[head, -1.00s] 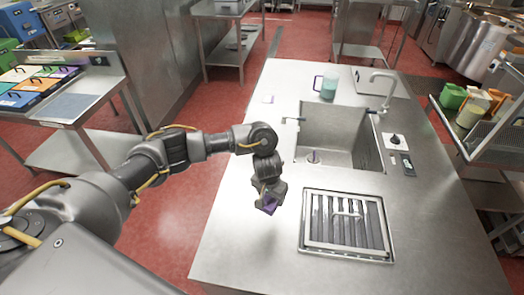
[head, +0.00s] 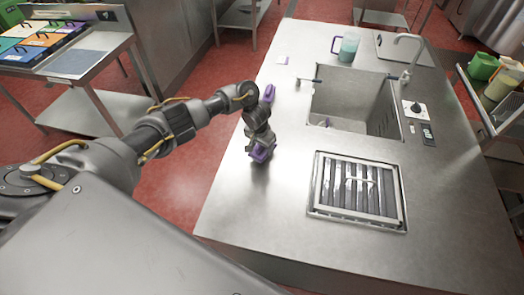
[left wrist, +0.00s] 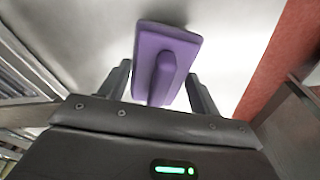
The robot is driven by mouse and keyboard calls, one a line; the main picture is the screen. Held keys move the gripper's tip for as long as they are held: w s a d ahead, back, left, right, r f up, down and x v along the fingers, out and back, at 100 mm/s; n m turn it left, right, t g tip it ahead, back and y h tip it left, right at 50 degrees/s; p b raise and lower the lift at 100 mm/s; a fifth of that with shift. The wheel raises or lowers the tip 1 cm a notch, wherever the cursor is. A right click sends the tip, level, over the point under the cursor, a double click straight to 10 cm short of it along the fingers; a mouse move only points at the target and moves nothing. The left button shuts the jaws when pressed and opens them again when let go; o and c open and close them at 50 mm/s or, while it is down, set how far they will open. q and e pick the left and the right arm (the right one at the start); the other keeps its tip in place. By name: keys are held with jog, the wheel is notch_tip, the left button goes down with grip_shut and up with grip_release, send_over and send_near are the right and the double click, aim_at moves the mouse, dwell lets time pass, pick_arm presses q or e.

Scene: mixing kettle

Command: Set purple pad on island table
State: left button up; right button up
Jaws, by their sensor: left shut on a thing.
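My left gripper (head: 260,146) points down over the left part of the steel island table (head: 275,235). In the left wrist view the pad (left wrist: 180,44) is a flat purple block with a raised grip between the two fingers (left wrist: 163,88). The pad is close over the bare tabletop; I cannot tell whether it touches. A second purple piece (head: 268,92) shows behind my wrist near the table's left edge, partly hidden. My right gripper is not in view.
A grated drain (head: 358,190) lies right of my left gripper. A side table with coloured pads (head: 40,42) stands at far left. The front tabletop is clear.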

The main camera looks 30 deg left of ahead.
aim_at(259, 147)
pick_arm(q)
jog(key=shift+f, duration=1.15)
jog(key=shift+f, duration=0.2)
jog(key=o, duration=0.9)
jog(key=r, duration=0.6)
jog(key=shift+s+p, duration=0.4)
jog(key=r+p, duration=0.1)
jog(key=r, duration=0.1)
jog(key=r+p, duration=0.1)
jog(key=r, duration=0.1)
jog(key=s+r+p, duration=0.1)
jog(key=r, duration=0.1)
jog(key=shift+a+r, duration=0.1)
jog(key=shift+r, duration=0.1)
